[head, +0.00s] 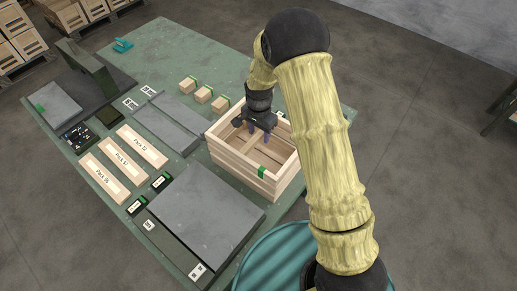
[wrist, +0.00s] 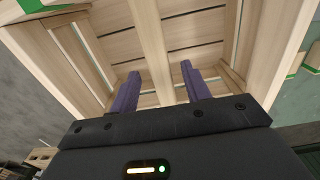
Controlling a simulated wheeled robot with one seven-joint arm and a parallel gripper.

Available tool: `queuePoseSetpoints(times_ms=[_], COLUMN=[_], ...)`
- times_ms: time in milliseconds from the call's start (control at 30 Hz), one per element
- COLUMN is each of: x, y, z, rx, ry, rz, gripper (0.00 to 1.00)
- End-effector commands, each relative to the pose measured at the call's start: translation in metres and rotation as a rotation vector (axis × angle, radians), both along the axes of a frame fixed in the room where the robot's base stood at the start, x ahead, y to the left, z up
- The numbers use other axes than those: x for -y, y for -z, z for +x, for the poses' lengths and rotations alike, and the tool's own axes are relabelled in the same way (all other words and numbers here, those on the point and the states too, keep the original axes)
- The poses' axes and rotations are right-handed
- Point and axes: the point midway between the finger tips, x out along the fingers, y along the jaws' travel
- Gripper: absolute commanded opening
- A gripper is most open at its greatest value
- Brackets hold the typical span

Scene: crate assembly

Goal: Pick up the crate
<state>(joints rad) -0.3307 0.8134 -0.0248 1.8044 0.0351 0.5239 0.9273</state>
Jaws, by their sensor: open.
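The crate (head: 238,166) is a light wooden slatted box with green corner marks. The crate's slatted inside (wrist: 195,30) fills most of that view around the fingers. Whether a finger touches the crate's wall cannot be told.
The green table (head: 180,50) carries a grey plate (head: 205,215), wooden slats (head: 120,165) labelled Pack, small wooden blocks (head: 204,94) and a grey stepped panel (head: 172,122). A teal round drum (head: 275,262) stands close to my base. Stacked crates (head: 22,40) stand on the floor at the far left.

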Motion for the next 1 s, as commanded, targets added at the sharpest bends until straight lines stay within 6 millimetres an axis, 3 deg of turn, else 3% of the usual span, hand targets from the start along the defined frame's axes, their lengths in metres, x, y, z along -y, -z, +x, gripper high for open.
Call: queuePoseSetpoints(times_ms=[300, 833, 1000], x=[-0.002, -0.002, -0.002], y=[0.031, 0.032, 0.032], z=[0.001, 0.001, 0.001], rx=[-0.002, 0.000, 0.000], ry=[0.001, 0.001, 0.001], rz=[0.000, 0.000, 0.000], gripper=[0.47, 0.47, 0.16])
